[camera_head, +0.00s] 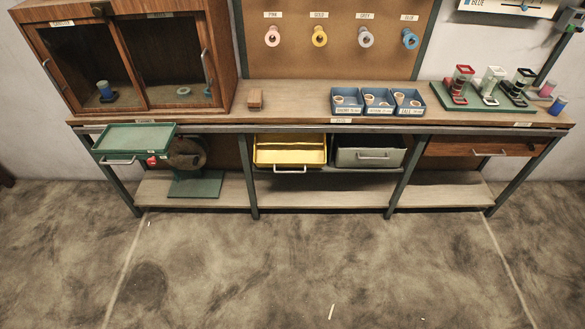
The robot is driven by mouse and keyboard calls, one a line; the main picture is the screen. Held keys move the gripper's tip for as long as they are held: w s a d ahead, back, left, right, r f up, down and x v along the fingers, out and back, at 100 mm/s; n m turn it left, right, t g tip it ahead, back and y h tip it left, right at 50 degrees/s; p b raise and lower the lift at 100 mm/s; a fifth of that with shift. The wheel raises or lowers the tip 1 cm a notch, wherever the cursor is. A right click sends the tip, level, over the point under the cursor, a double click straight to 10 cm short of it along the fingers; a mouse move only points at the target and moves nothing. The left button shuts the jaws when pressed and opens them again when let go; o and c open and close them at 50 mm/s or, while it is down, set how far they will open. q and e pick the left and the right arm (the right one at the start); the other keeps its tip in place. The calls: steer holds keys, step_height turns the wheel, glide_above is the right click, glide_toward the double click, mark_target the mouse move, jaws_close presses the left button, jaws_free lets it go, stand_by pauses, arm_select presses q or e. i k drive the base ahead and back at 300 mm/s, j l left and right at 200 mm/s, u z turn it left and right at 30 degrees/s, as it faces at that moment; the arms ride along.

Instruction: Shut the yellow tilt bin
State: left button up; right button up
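The yellow tilt bin (290,164) hangs under the middle of the workbench, just below the worktop edge. It appears tilted out toward me, with its pale inside showing through the open top. I see nothing lying in it. A light bar handle (290,171) is on its lower front. Neither of my grippers is in view.
A grey-green bin (366,163) with a handle sits right of the yellow one. A green tray-like drawer (134,136) sticks out at the left. A wooden drawer (478,149) is at the right. The floor (300,260) in front is clear except for small scraps.

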mark_target(274, 151)
steer(key=i+j, duration=0.25)
steer(key=j, duration=0.15)
steer(key=i+j, duration=0.45)
steer(key=j, duration=0.3)
steer(key=l+z, duration=0.05)
